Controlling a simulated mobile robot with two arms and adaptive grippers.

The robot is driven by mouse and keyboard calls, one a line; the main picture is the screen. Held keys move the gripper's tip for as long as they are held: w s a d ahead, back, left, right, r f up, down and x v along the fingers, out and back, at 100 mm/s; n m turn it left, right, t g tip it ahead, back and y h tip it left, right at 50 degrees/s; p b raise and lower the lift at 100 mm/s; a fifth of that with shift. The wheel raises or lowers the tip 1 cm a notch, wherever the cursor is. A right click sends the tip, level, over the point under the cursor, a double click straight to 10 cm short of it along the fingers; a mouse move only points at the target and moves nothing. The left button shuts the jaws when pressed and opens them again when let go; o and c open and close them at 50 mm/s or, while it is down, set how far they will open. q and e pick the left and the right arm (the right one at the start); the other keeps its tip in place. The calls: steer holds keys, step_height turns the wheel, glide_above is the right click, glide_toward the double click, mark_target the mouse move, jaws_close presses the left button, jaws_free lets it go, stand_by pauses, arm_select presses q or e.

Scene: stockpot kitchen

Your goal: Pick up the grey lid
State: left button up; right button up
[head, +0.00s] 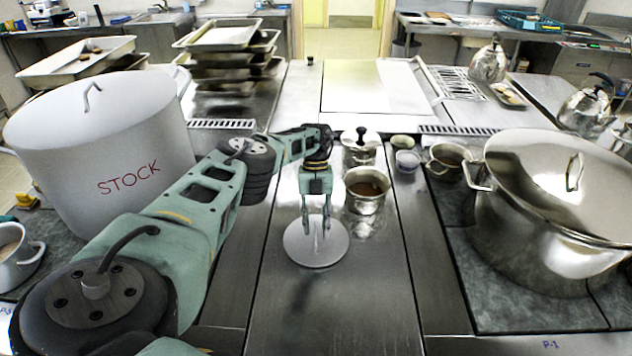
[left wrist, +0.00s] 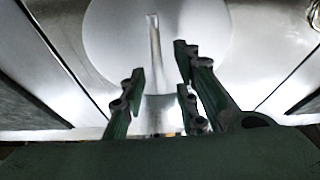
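The grey lid (head: 316,252) is a flat round disc lying on the steel counter in the middle of the head view. It also fills the upper middle of the left wrist view (left wrist: 205,30), with its upright handle (left wrist: 154,45) showing. My left gripper (head: 317,224) points down over the lid. Whether the fingertips touch the lid cannot be told. My right gripper is not in view.
A small pot with brown contents (head: 367,189) stands just right of the lid, with a lidded pot (head: 360,147) behind it. A white STOCK pot (head: 100,150) stands left and a large steel pot (head: 545,235) right. The counter in front of the lid is clear.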

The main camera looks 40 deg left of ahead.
arm_select(q)
steer(key=shift+f, duration=0.1)
steer(key=shift+c, duration=0.5)
jaws_close()
